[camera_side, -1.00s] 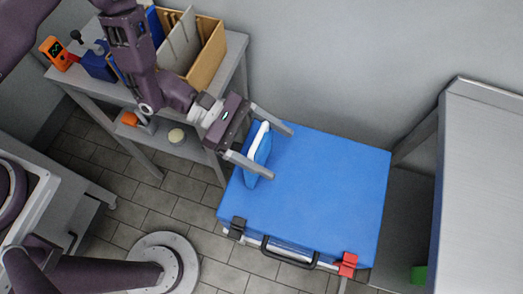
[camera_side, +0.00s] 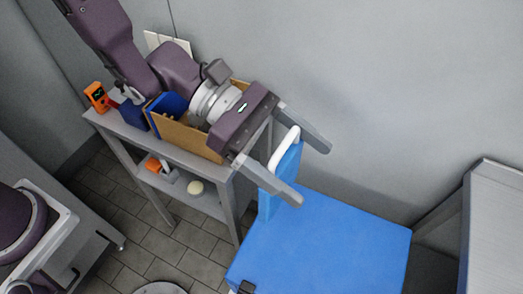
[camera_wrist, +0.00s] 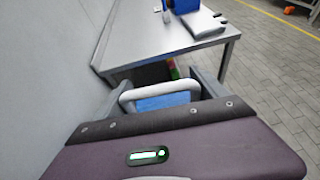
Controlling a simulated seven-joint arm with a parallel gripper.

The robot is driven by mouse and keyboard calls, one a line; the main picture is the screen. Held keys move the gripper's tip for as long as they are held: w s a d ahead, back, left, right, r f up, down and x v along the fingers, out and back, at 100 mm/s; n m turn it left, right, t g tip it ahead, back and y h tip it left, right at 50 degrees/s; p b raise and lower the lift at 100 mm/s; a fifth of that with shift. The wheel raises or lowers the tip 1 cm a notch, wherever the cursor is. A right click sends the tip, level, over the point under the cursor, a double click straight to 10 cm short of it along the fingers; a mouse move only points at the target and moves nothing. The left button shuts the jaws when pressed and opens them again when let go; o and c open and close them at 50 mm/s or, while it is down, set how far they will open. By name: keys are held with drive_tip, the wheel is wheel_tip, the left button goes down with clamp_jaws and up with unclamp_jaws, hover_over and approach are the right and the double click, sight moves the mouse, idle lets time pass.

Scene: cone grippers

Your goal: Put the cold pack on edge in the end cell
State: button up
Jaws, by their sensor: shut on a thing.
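The cold pack is blue with a white rounded bar along its top edge (camera_side: 283,165). It hangs upright between the two grey fingers of my gripper (camera_side: 311,174), which is shut on it. In the side view its lower end overlaps the back left corner of the blue case (camera_side: 325,240); I cannot tell whether they touch. In the wrist view the pack's blue face (camera_wrist: 163,102) shows below the white bar, between the fingers. A wooden box (camera_side: 185,137) with blue panels beside it stands on the grey shelf table, left of my gripper. Its cells are largely hidden by my arm.
An orange device (camera_side: 97,97) and a dark blue block (camera_side: 133,114) stand at the left of the shelf table (camera_side: 112,124). Small items lie on its lower shelf. A grey wall is close behind. A metal bench (camera_side: 495,215) is at the right.

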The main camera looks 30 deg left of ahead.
drive_tip(key=w+a+r, duration=0.3)
drive_tip(key=w+a, duration=0.3)
drive_tip(key=w, duration=0.1)
drive_tip(key=shift+w+r+t, duration=0.2)
drive_tip(key=shift+w+t, duration=0.1)
drive_tip(key=shift+w, duration=0.1)
drive_tip(key=shift+n, duration=0.3)
drive_tip(key=w+a, duration=0.1)
drive_tip(key=a, duration=0.1)
drive_tip(key=w+a, duration=0.1)
drive_tip(key=a, duration=0.1)
drive_tip(key=w+a+r, duration=0.1)
drive_tip(key=w+a, duration=0.1)
drive_tip(key=a, duration=0.1)
drive_tip(key=shift+r, duration=0.1)
drive_tip(key=a, duration=0.2)
drive_tip(key=w+a, duration=0.1)
drive_tip(key=a, duration=0.2)
drive_tip(key=shift+w+a, duration=0.35)
drive_tip(key=shift+a, duration=0.05)
wheel_tip(320, 180, down, 10)
drive_tip(key=shift+a, duration=0.25)
drive_tip(key=o, duration=2)
